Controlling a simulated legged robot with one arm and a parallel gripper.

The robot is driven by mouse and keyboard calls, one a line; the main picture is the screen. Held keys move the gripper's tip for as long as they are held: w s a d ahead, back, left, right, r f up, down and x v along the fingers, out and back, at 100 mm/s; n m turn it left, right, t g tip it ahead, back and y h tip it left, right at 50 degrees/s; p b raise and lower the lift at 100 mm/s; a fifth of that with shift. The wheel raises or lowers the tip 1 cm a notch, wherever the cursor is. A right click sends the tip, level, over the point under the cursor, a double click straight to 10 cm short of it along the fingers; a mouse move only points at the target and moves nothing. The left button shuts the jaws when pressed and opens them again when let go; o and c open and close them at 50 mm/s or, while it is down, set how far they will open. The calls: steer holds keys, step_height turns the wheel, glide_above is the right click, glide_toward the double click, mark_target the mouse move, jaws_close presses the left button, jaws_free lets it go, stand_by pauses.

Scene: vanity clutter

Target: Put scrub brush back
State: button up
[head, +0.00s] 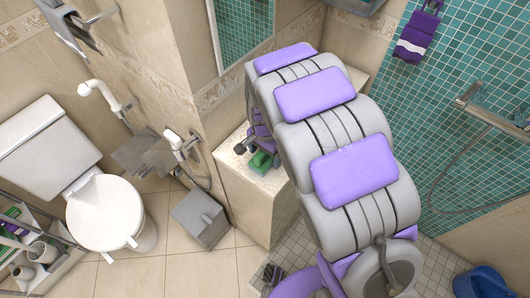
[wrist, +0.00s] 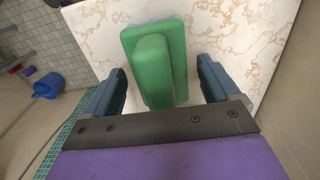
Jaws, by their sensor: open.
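The green scrub brush (wrist: 153,65) lies on the marble-topped vanity (wrist: 230,25), with its raised green handle facing my wrist camera. In the head view the brush (head: 262,162) is a small green shape near the front of the vanity top (head: 240,150), partly hidden by my arm. My gripper (wrist: 160,88) is open, with one dark blue finger on each side of the brush. There is a gap between each finger and the brush. In the head view my gripper (head: 250,147) is beside the brush and partly hidden.
A toilet (head: 105,212) and a grey bin (head: 202,218) stand left of the vanity. A wire shelf (head: 30,250) with rolls is at the far left. A blue bucket (head: 480,282) sits on the floor at the lower right. Tiled walls bound the space.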

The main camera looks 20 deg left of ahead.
steer(key=shift+r, duration=0.1)
step_height(320, 180, up, 12)
steer(key=p, duration=0.2)
steer(key=shift+p, duration=0.35)
steer(key=s+d+r+n, duration=0.1)
steer(key=s+d+r, duration=0.35)
steer(key=d, duration=0.55)
steer(key=s+d+r+n, duration=0.1)
steer(key=s+d+r, duration=0.4)
steer(key=d, duration=0.4)
steer(key=s+d+n+g, duration=0.1)
steer(key=s+d, duration=0.3)
steer(key=s, duration=0.4)
steer(key=s+d+n, duration=0.1)
steer(key=s+d, duration=0.2)
steer(key=s, duration=0.6)
steer(key=shift+s+d+f+n+g, duration=0.2)
steer(key=shift+d+f+n+g, duration=0.1)
steer(key=shift+d+f+g, duration=0.15)
